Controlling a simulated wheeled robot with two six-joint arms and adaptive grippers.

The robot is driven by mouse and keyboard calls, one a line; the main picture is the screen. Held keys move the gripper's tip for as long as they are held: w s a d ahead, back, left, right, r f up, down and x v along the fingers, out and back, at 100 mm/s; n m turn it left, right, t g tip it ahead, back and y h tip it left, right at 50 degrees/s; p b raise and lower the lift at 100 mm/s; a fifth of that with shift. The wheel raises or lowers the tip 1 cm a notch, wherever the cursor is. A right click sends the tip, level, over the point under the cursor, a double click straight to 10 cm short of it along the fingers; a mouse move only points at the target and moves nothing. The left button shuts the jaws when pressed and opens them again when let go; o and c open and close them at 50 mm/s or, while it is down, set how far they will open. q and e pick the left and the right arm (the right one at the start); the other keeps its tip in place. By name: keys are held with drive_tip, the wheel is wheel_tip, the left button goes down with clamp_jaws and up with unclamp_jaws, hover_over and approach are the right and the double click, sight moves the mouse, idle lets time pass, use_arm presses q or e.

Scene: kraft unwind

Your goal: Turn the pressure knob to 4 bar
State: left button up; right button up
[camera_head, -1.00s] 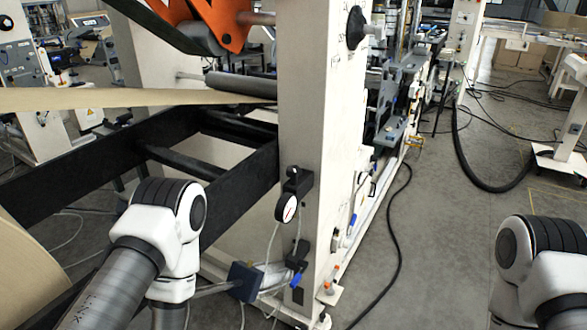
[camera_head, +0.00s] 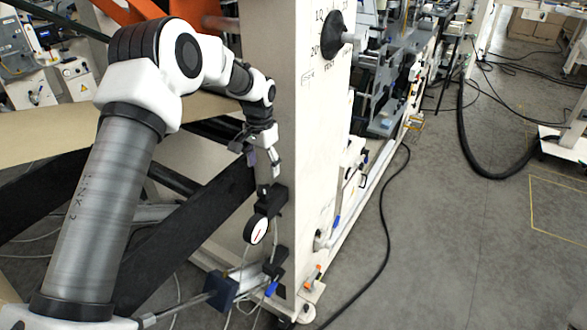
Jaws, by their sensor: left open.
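The pressure regulator (camera_head: 273,199) is a black block on the cream machine post, low in the middle of the camera_head view. Its round white gauge (camera_head: 257,231) with a red needle sits below it; the scale is too small to read. The knob at the regulator's top is hard to make out under my gripper. My left gripper (camera_head: 263,164) is open, just above the regulator, with its fingers pointing down. I cannot tell whether a finger touches the knob. My right gripper is not in view.
The cream post (camera_head: 300,110) stands right behind the regulator. A black frame beam (camera_head: 185,235) runs to its left. A blue fitting with hoses (camera_head: 222,290) sits below. A large black knob (camera_head: 322,35) is higher on the post. Grey floor (camera_head: 440,250) on the right is mostly clear.

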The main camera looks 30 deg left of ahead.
sight(264, 189)
use_arm(q)
wheel_tip(264, 189, down, 8)
drive_tip(key=p, duration=0.2)
drive_tip(key=shift+p, duration=0.3)
drive_tip(key=shift+s+r, duration=0.1)
drive_tip(key=shift+s, duration=0.05)
drive_tip(key=c, duration=1.1)
